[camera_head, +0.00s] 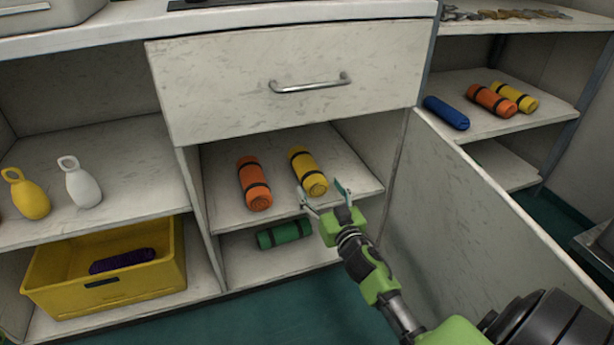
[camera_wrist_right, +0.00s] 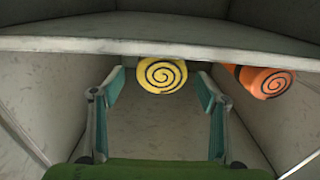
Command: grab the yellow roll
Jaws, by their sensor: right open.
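A yellow roll (camera_head: 308,170) with dark bands lies on the middle shelf under the drawer, its spiral end facing out. My right gripper (camera_head: 322,188) is open and empty at the front of this roll. In the right wrist view, which looks upside down, the roll's spiral end (camera_wrist_right: 161,76) shows between the two open fingers, ahead of them; I cannot tell the exact gap. A second yellow roll (camera_head: 514,97) lies on the right-hand shelf. My left gripper is not in view.
An orange roll (camera_head: 253,183) lies left of the yellow one; it also shows in the wrist view (camera_wrist_right: 265,80). A green roll (camera_head: 285,233) lies on the lower shelf. An open door panel (camera_head: 470,215) stands right of my gripper. The drawer (camera_head: 290,80) is above.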

